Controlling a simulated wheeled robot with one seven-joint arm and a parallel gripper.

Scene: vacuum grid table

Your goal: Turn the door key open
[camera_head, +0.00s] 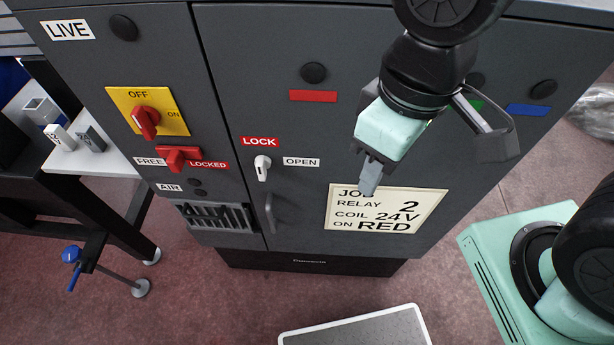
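The door key (262,168) is a small pale handle on the front of the dark grey cabinet door (310,215). It stands upright, with a red LOCK label (260,142) just above it and a white OPEN label (301,162) to its right. My gripper (370,176) is in front of the door, to the right of the key and apart from it. Its grey fingers point down over the job card's upper edge. I see nothing held in it, but the gap between the fingers cannot be made out.
A door handle (270,213) sits below the key. To the left are a yellow-backed red rotary switch (146,120) and a red FREE/LOCKED lever (178,158). The job card (387,209) is on the door. A side table (110,160) stands left; a grey-topped platform (360,330) lies in front.

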